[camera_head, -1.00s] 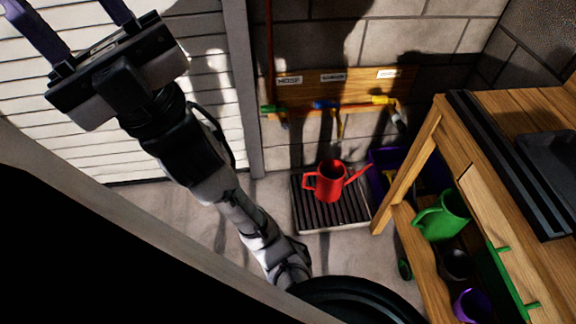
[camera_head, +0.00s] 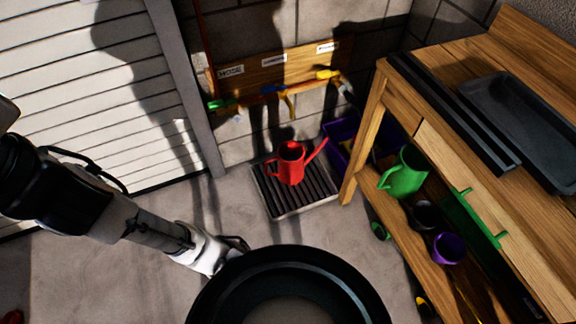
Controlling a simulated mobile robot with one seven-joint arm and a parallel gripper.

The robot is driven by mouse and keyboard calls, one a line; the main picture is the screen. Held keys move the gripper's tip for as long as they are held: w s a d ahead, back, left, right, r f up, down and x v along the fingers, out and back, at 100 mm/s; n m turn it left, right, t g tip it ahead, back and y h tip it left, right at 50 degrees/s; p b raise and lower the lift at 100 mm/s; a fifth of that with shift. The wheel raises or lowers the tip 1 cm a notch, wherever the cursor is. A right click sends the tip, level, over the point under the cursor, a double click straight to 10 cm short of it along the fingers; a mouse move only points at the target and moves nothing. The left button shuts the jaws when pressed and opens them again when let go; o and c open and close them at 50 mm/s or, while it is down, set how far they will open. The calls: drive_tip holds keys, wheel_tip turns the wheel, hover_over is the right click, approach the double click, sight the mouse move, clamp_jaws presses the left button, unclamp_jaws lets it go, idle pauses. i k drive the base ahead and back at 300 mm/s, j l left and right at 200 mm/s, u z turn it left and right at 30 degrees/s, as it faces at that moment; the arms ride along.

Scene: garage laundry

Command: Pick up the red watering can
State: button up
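The red watering can (camera_head: 291,164) stands upright on a dark slatted drain tray (camera_head: 274,211) on the floor, by the back wall. Its handle is on the left and its spout points up to the right. Nothing touches it from my side.
A wooden workbench (camera_head: 432,60) stands at the right, with a green watering can (camera_head: 406,173) and a purple pot (camera_head: 448,248) on its lower shelf. A purple crate (camera_head: 338,133) sits behind the bench leg. Bare floor lies left of the tray.

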sight(292, 163)
drive_tip(key=i+j+z, duration=0.15)
drive_tip(key=i+j, duration=0.15)
drive_tip(key=i+j+z, duration=0.15)
drive_tip(key=i+j, duration=0.15)
drive_tip(key=j, duration=0.2)
drive_tip(key=i+j+z, duration=0.15)
drive_tip(key=j, duration=0.35)
drive_tip(key=i+j, duration=0.15)
drive_tip(key=i, duration=0.4)
